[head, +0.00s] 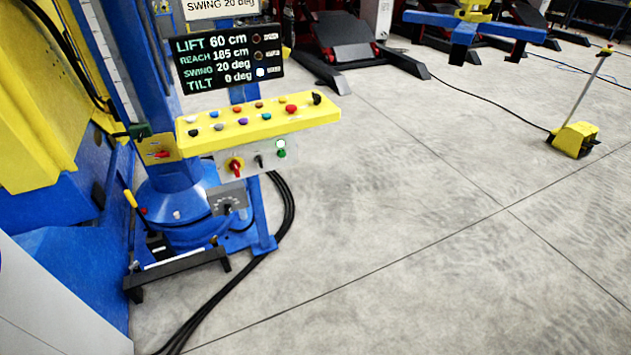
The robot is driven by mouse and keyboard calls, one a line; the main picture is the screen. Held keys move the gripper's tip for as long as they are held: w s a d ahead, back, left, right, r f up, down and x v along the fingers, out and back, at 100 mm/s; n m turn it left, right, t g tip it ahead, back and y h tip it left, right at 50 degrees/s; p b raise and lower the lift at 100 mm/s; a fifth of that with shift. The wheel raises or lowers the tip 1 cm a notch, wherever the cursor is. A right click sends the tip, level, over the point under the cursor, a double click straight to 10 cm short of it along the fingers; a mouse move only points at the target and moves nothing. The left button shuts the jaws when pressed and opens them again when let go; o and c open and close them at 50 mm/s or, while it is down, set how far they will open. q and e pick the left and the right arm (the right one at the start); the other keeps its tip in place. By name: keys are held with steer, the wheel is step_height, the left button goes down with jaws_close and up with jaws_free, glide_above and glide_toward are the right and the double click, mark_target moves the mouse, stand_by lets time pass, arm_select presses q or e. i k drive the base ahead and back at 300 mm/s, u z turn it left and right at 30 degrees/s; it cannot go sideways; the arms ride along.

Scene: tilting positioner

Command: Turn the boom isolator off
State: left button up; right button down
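Two red switch handles show in the head view, and I cannot read a label that says which is the boom isolator. One is a red rotary knob on yellow (236,167), set on a grey panel (268,155) below the yellow button console (262,122). The other is a small red lever (160,154) on a yellow plate at the console's left end, lying roughly level. A black selector and a green button (282,153) with a pale lamp above it sit right of the red knob. Neither of my grippers is in view.
A display (228,58) reads lift 60 cm, reach 185 cm, swing 20 deg, tilt 0 deg; its lowest lamp is lit. A blue column base (180,205) and black cables stand below the console. A yellow foot pedal (574,139) stands right. The middle floor is clear.

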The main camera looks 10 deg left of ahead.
mark_target(235, 166)
steer(key=z, duration=1)
steer(key=i, duration=1.95)
steer(key=u, duration=1.45)
steer(key=i, duration=0.65)
steer(key=u, duration=0.6)
